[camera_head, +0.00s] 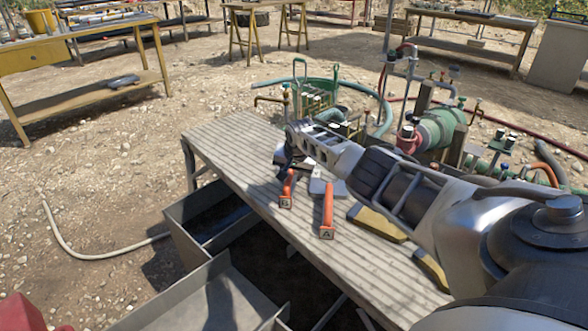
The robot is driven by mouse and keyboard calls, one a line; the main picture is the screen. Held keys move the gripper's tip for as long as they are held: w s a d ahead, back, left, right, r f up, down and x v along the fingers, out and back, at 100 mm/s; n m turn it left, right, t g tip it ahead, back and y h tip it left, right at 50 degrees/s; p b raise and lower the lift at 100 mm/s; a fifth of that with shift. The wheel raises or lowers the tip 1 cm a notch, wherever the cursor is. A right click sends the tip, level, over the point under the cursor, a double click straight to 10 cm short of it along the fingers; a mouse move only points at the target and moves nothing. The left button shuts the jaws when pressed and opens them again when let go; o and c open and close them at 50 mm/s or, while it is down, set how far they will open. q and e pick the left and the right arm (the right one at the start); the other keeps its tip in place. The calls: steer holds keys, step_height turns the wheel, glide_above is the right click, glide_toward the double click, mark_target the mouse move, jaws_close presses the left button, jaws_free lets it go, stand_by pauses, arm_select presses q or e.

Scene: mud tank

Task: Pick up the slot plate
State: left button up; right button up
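My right arm reaches in from the right over the slatted grey bench (228,143). Its gripper (284,160) is low at the bench's far half, next to two tools with orange handles. The fingers are dark and small, and I cannot tell whether they are open or what lies between them. A pale grey flat piece (322,188) lies on the bench beside the handles, partly hidden by my arm. I cannot tell for sure whether it is the slot plate. My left gripper is not in view.
The orange handles are tagged B (287,190) and A (327,215). Yellowish blocks (376,223) lie under my arm. Open grey bins (222,290) stand below the bench's left side. Green pipework and valves (440,128) stand behind it. The bench's left end is clear.

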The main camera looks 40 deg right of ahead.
jaws_close()
stand_by(1.1)
steer(key=shift+w+d+r, duration=0.1)
steer(key=shift+d+r, duration=0.05)
